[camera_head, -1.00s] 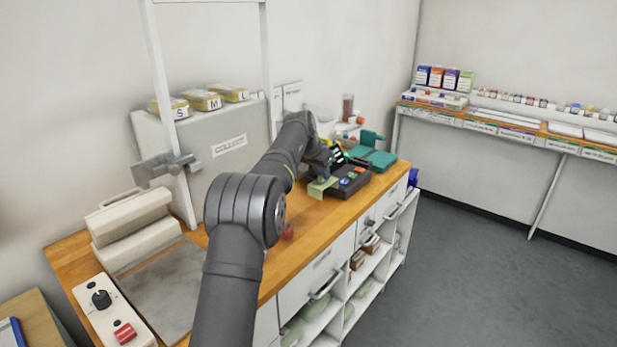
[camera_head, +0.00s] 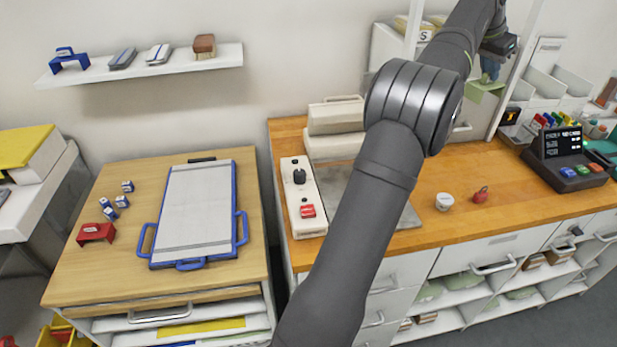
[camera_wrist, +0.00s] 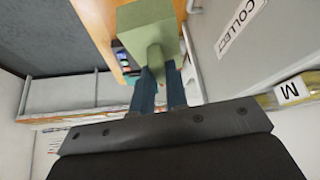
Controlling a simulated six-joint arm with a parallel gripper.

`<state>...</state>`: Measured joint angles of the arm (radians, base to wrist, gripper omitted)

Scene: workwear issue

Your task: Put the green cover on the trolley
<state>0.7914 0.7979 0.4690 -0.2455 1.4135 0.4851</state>
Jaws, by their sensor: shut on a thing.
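A pale green block-like piece (camera_head: 484,90), which I take to be the green cover, hangs below my gripper (camera_head: 489,68) above the wooden counter. In the wrist view the green piece (camera_wrist: 150,30) has a wide block and a narrower stub, and my gripper (camera_wrist: 160,75) is shut on the stub with its two blue fingers. The piece is in the air and touches no surface that I can see. I cannot pick out a trolley with certainty; the light wooden unit (camera_head: 110,262) at the left has drawers and a blue-framed board (camera_head: 195,215) on top.
The wooden counter (camera_head: 480,222) carries a switch panel (camera_head: 302,215), a beige machine (camera_head: 335,116), a white cup (camera_head: 444,201), a red knob-like item (camera_head: 480,194) and a dark keypad device (camera_head: 568,160). A wall shelf (camera_head: 145,72) hangs at the upper left. The counter middle is fairly clear.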

